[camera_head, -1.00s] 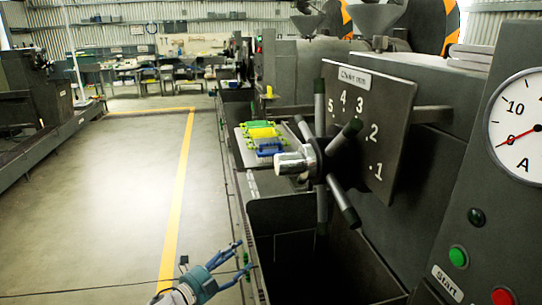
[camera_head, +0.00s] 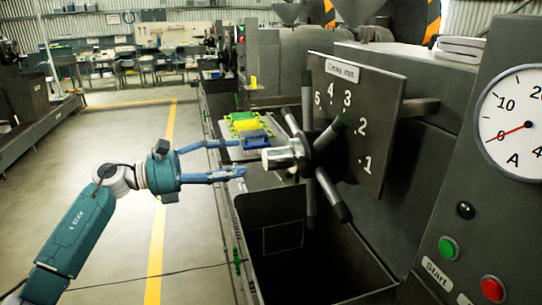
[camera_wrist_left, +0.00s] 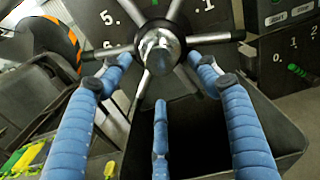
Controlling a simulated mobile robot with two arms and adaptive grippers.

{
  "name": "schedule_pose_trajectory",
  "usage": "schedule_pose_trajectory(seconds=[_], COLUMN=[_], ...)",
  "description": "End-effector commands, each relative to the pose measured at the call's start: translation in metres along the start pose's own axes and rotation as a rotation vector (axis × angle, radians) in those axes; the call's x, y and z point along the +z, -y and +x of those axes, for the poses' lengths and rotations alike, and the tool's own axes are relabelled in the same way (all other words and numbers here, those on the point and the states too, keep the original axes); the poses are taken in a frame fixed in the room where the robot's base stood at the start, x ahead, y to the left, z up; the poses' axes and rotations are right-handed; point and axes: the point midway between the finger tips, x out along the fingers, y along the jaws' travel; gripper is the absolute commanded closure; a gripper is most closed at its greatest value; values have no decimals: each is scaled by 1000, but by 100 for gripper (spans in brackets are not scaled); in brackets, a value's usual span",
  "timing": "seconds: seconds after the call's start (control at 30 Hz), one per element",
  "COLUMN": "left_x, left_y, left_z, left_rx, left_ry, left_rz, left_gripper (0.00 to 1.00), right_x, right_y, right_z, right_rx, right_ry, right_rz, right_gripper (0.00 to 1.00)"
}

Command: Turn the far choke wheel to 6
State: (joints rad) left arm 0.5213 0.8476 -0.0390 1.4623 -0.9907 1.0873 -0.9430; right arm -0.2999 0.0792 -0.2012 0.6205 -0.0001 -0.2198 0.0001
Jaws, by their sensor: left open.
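A choke wheel (camera_head: 317,157) with dark spokes and a shiny silver hub end (camera_head: 279,158) stands before a dark plate (camera_head: 372,115) labelled "Choke mm", numbered 1 to 5 in the head view. Whether it is the far one, I cannot tell. My left gripper (camera_head: 242,158) is open and empty, fingers pointing at the hub from the left. In the left wrist view the gripper's blue fingers (camera_wrist_left: 160,90) spread around the hub (camera_wrist_left: 160,50), in front of the spokes; contact is unclear. A 5 and a 6 (camera_wrist_left: 106,44) show there on the plate. My right gripper is not in view.
An open dark bin (camera_head: 300,285) is below the wheel. A gauge (camera_head: 520,125), a green button (camera_head: 448,248) and a red button (camera_head: 493,289) are at right.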

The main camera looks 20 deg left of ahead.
Motion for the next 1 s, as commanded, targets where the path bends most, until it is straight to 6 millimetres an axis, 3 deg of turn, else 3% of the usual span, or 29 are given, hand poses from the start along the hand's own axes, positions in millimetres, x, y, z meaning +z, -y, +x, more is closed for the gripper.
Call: schedule_pose_trajectory(seconds=[0.3, 0.5, 0.93, 1.0], left_x=[7, 4, 0, 0], left_y=[1, 0, -1, -1], left_z=[59, 88, 100, 100], left_rx=[-1, 1, 2, 2], left_ry=[7, 6, 4, 4], left_rz=[-10, -10, -9, -9], left_gripper=[38, 38, 38, 48], right_x=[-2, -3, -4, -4], right_y=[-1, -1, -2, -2], right_z=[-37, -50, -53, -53], right_rx=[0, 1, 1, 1], right_ry=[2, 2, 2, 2], right_rz=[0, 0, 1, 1], right_gripper=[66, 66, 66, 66])
